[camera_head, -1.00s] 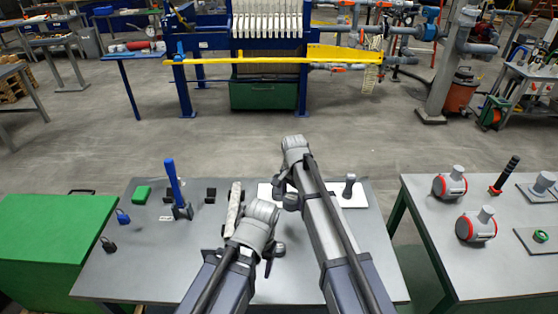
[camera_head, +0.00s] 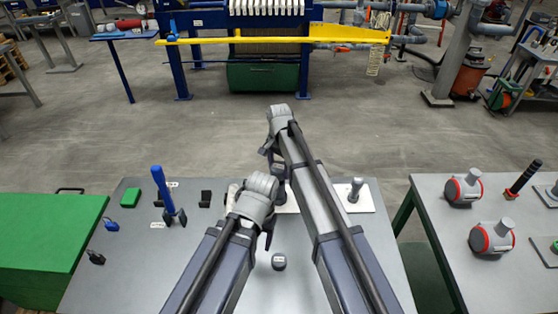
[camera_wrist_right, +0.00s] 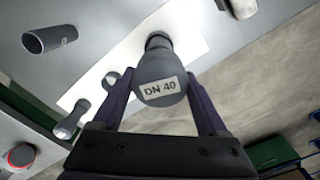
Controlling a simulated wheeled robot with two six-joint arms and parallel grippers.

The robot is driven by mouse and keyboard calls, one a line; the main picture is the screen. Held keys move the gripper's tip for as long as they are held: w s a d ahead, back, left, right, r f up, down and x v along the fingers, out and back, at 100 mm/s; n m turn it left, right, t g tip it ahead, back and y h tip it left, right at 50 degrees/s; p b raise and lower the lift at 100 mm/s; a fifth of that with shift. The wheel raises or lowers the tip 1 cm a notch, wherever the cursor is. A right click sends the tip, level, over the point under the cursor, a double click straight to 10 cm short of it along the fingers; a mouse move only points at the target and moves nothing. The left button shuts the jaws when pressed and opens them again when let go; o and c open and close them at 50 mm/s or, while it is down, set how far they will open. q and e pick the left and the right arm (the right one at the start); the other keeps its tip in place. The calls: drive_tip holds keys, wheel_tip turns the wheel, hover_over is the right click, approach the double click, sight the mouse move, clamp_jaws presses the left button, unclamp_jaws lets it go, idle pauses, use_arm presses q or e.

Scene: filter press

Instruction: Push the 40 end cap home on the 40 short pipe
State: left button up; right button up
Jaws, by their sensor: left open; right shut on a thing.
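The 40 end cap (camera_wrist_right: 162,72) is a dark grey rounded piece labelled "DN 40". My right gripper (camera_wrist_right: 165,100) is shut on it, one finger on each side. A narrower dark part (camera_wrist_right: 157,41) shows just beyond the cap, over a white board (camera_wrist_right: 195,35); it may be the 40 short pipe, but how far the cap sits on it is hidden. In the head view my right gripper (camera_head: 272,158) is over the board's left part, largely covered by its own arm. My left gripper (camera_head: 267,232) is open above the table, close by and nearer to me.
A small dark hollow piece (camera_head: 278,262) stands on the grey table (camera_head: 330,295) near my left gripper. A grey fitting (camera_head: 356,188) stands on the board's right part. A blue-handled tool (camera_head: 167,195) and small blocks are at left. Red-ringed fittings (camera_head: 491,238) are on the right table.

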sight(279, 166)
drive_tip(key=shift+s+r, duration=0.1)
drive_tip(key=shift+r, duration=0.05)
drive_tip(key=shift+f+b, duration=0.9)
drive_tip(key=shift+f, duration=0.05)
wheel_tip(279, 166, down, 4)
drive_tip(key=b, duration=0.4)
drive_tip(key=shift+f+b, duration=0.6)
drive_tip(key=shift+b, duration=0.05)
idle(0.6)
drive_tip(key=o, duration=1.2)
wheel_tip(279, 166, up, 11)
drive_tip(key=p, duration=1.1)
drive_tip(key=shift+r, duration=0.1)
